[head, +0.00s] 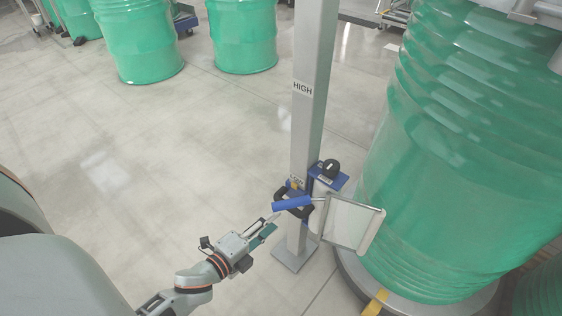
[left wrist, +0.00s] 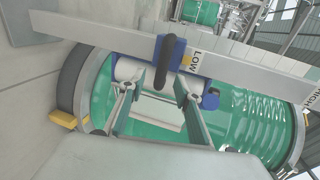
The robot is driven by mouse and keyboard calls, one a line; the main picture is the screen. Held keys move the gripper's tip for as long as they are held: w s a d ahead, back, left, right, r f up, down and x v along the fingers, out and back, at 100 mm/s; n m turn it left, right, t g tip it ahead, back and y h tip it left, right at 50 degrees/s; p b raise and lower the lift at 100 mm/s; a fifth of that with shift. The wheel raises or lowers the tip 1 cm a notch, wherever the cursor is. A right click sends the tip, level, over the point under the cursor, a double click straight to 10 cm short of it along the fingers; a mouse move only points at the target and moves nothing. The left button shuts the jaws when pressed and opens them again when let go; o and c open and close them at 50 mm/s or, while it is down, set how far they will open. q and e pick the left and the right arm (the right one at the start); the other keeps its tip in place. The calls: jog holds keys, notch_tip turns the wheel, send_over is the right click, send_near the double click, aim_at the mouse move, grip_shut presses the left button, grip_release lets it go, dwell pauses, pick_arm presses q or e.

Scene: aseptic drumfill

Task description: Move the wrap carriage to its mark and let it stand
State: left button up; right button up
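The wrap carriage (head: 325,181) is a blue block low on a grey upright mast (head: 312,120), beside the LOW label. It bears a black knob, a blue roller and a pale framed panel (head: 351,224). A HIGH label (head: 303,88) is further up the mast. In the left wrist view the carriage (left wrist: 176,50) shows a black loop handle (left wrist: 160,62) ahead of my fingers. My left gripper (head: 268,224) is just short of the handle; its fingers also show in the left wrist view (left wrist: 157,90), apart with nothing clearly between them. My right gripper is not in view.
A large green wrapped drum stack (head: 450,170) stands on a round turntable (head: 425,307) right of the mast. A yellow block (head: 376,303) is at its edge. Green drums (head: 137,40) stand at the back. The floor left of the mast is clear.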

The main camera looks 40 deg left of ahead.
pick_arm(q)
jog(key=v, duration=0.3)
jog(key=shift+s, duration=0.2)
dwell(0.4)
